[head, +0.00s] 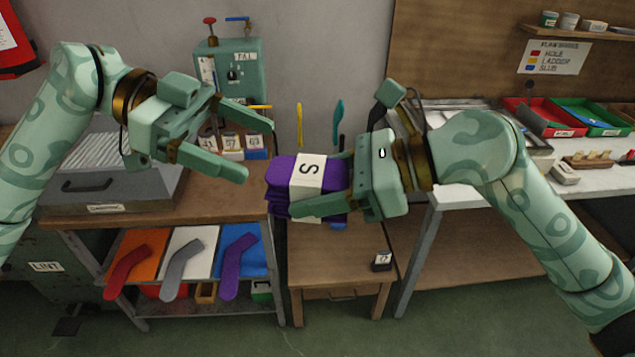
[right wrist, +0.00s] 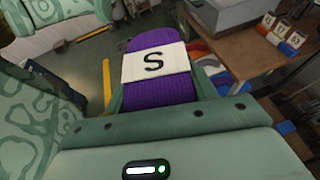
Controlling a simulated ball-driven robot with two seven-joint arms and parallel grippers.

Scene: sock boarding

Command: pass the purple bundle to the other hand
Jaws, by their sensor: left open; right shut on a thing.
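The purple bundle (head: 280,175) is a folded stack with a white band marked S. My right gripper (head: 322,185) is shut on it and holds it above the small wooden table. In the right wrist view the bundle (right wrist: 160,95) sits between the fingers with its band facing up. My left gripper (head: 258,148) is open and empty, to the left of the bundle, its fingers pointing toward it. The left fingers look apart from the bundle.
At left, a grey ribbed box (head: 110,175) stands on a bench above red, grey and purple sock shapes. A green machine (head: 230,70) stands behind. Red and green trays (head: 600,118) lie at right.

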